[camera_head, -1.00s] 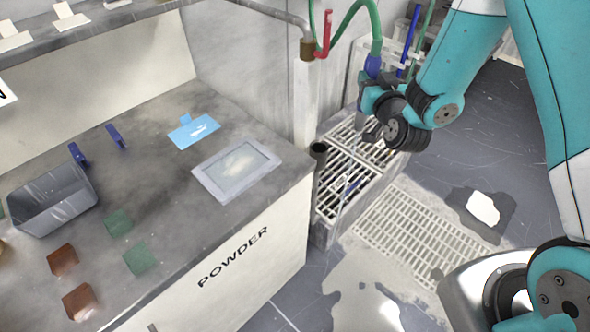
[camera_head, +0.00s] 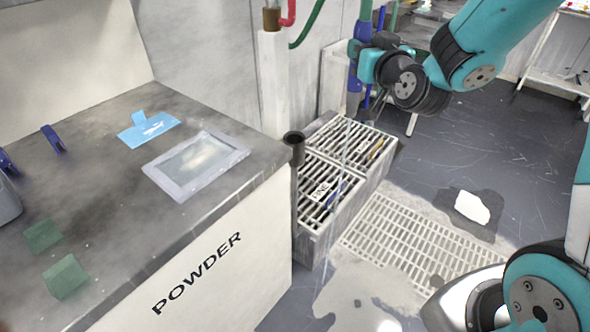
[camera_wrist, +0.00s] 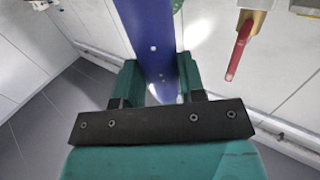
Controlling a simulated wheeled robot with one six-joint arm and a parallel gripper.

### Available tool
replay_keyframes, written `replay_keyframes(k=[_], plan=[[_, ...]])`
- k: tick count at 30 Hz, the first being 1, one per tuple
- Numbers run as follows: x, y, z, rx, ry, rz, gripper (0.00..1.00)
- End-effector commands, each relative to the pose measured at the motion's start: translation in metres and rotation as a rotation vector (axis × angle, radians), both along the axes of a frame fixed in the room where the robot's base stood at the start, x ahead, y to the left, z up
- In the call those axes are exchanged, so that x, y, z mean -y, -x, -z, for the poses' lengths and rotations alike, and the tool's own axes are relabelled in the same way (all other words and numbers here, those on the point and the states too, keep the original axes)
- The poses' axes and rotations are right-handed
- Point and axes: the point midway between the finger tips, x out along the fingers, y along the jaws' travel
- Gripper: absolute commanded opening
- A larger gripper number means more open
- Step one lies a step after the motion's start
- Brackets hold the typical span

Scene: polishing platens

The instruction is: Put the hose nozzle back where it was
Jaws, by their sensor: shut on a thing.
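The hose nozzle (camera_head: 354,82) is a blue upright tube with its tip pointing down over the grated trough. My gripper (camera_head: 362,62) is shut on it at mid-length. In the wrist view my two green fingers (camera_wrist: 158,84) press on both sides of the blue nozzle (camera_wrist: 153,40). A thin pale streak, like water, runs below the tip. The green hose (camera_head: 318,22) hangs behind, near the wall post. A dark open tube (camera_head: 294,139) stands at the bench corner, left of and below the nozzle; nothing shows in it.
A grated trough (camera_head: 318,240) stands beside the POWDER bench (camera_head: 235,285). A red valve lever (camera_head: 288,12) sits on the white post; it also shows in the wrist view (camera_wrist: 239,50). A floor grate (camera_head: 410,243), wet floor and a white lump (camera_head: 472,207) lie right.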

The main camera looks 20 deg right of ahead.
Motion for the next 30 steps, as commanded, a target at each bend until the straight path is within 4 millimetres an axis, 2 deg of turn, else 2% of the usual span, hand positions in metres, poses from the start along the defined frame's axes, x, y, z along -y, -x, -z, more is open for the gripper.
replay_keyframes(k=[1,9,15,18,22,26,30], plan=[[0.002,0.005,0.012,0.01,0.0,-0.001,0.0],[0.006,0.047,0.037,0.011,0.002,-0.032,0.0],[0.003,0.076,0.049,0.007,0.001,-0.054,0.0],[0.002,0.083,0.05,0.005,0.001,-0.061,0.0],[-0.003,0.081,0.046,-0.001,-0.005,-0.068,0.0],[-0.019,0.064,0.04,-0.007,-0.001,-0.076,0.0],[-0.025,0.052,0.038,-0.006,-0.001,-0.077,0.0]])
